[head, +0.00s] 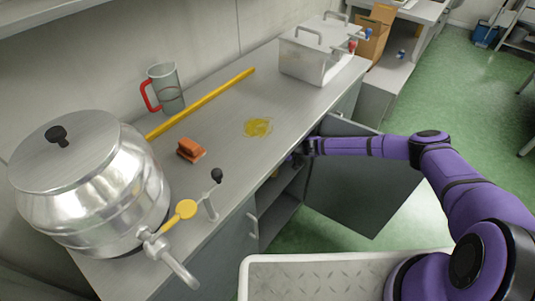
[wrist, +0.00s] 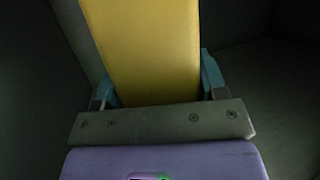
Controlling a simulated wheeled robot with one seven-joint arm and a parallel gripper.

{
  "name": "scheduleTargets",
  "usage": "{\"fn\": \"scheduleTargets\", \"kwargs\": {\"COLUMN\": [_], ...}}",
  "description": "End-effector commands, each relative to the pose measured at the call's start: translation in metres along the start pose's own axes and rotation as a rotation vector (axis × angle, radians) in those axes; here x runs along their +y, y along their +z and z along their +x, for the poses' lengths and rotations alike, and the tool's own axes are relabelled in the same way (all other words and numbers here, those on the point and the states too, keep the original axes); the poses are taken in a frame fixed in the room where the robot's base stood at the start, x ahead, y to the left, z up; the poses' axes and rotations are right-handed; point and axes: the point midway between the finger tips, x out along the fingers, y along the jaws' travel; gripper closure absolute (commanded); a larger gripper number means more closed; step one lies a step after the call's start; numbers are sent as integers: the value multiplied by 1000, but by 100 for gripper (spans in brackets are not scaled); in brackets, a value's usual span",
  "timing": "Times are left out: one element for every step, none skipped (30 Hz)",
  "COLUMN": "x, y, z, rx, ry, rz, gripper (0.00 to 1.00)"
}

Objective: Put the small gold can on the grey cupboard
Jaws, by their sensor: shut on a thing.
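In the wrist view my gripper (wrist: 157,88) is shut on the small gold can (wrist: 143,45), a yellow-gold body with a blue-tipped finger on each side. Its far end runs out of the top of the picture. In the head view my gripper reaches in under the worktop edge at the open cupboard, so the fingers and the can are hidden there. The grey cupboard (head: 232,228) stands under a long grey worktop (head: 225,130). One grey door (head: 360,185) hangs open, and a shelf shows inside.
On the worktop are a large steel drum (head: 90,185) with a tap, an orange brush (head: 190,150), a yellow stick (head: 205,100), a yellow spill (head: 258,127), a red-handled jug (head: 166,85) and a steel box (head: 308,58). Bare worktop lies around the spill. Green floor is at right.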

Motion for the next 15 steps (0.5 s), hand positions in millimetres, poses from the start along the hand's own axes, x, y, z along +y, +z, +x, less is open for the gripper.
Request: {"fn": "scheduleTargets", "kwargs": {"x": [1,1,1,1,1,0,0,0,1,0,1,1,0,0,1], "y": [-3,-4,-4,-5,-5,-6,-7,-8,-6,0,4,9,12,16,19], "z": [4,6,7,8,10,12,14,17,21,22,23,24,26,27,28], "rx": [2,2,2,2,2,2,3,3,2,1,1,0,1,1,1], "ry": [1,1,1,0,0,0,0,0,1,1,2,2,2,1,2], "rz": [-2,-2,-2,-2,-2,-2,-2,-1,0,1,1,0,1,2,1], "gripper": [100,100,100,100,100,100,100,100,100,100,100,100,100,100,100]}}
